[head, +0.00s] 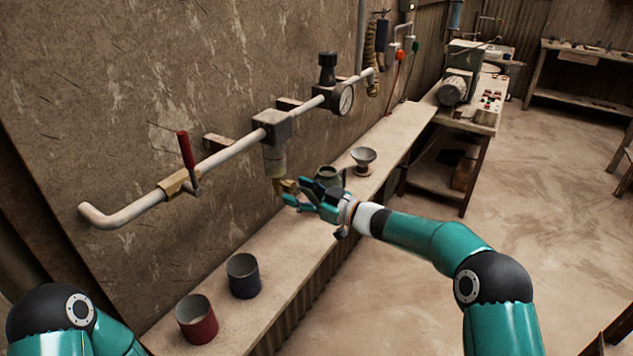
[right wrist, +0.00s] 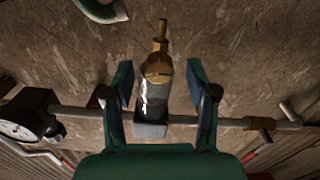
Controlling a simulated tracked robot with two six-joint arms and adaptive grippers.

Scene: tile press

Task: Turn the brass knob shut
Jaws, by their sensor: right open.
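The brass knob (head: 279,187) is at the bottom of a filter bowl (head: 274,160) that hangs from a grey block on the wall pipe. My right gripper (head: 296,191) is open beside the knob, its fingertips close to it in the head view and partly covering it. In the right wrist view the brass knob (right wrist: 158,64) and the clear bowl (right wrist: 153,100) show between the two spread fingers of my right gripper (right wrist: 158,78), with gaps on both sides. I cannot tell whether a finger touches it. My left gripper is not in view.
The pipe (head: 226,158) carries a red-handled valve (head: 186,152) and a pressure gauge (head: 345,100).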

